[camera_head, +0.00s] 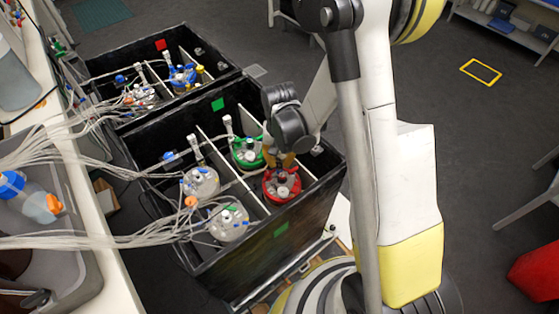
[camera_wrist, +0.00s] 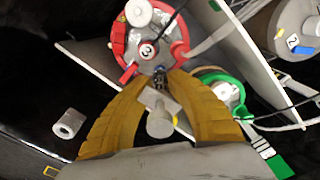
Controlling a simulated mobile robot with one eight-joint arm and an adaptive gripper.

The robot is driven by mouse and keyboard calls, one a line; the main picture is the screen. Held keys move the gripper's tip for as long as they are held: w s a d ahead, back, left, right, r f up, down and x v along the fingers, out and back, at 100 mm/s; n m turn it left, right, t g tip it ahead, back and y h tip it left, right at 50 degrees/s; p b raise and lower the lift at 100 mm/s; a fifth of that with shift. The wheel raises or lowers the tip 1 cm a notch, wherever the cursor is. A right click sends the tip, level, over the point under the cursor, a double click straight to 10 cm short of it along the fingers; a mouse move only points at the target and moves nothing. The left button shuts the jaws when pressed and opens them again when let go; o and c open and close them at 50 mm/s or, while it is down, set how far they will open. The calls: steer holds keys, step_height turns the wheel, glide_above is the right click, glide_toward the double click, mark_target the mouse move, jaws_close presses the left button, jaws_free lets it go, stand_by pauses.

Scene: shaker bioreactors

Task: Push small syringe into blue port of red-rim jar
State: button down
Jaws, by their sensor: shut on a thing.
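The red-rim jar (camera_head: 282,186) stands in the near black box, at its right side. In the wrist view the red-rim jar (camera_wrist: 150,48) is at the top, with a "3" label on its lid and several ports. My gripper (camera_head: 280,160) is directly above this jar. In the wrist view its yellow-brown fingers (camera_wrist: 165,85) are shut on the small syringe (camera_wrist: 160,120), whose pale plunger end faces the camera. The syringe's dark front end is at the lid's near edge. I cannot tell whether it touches a port. The blue port is not clearly made out.
A green-rim jar (camera_head: 247,153) stands just behind, past a white divider. Two pale jars (camera_head: 200,182) stand to the left in the same box. A second black box (camera_head: 105,66) with jars is further back. Tubes run from the left bench. Open floor lies right.

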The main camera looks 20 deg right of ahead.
steer(key=shift+f+b, duration=0.35)
steer(key=shift+b, duration=0.05)
stand_by(0.5)
steer(key=c, duration=1.3)
jaws_free()
steer(key=shift+o, duration=0.2)
steer(key=shift+r, duration=0.1)
step_height(320, 180, up, 12)
steer(key=shift+f, duration=0.1)
steer(key=shift+s+r, duration=0.1)
steer(key=shift+r, duration=0.1)
steer(key=s+r+n+t, duration=0.4)
steer(key=s+r+t, duration=0.3)
steer(key=s+r, duration=0.5)
steer(key=shift+s+r, duration=0.3)
steer(key=shift+r, duration=0.3)
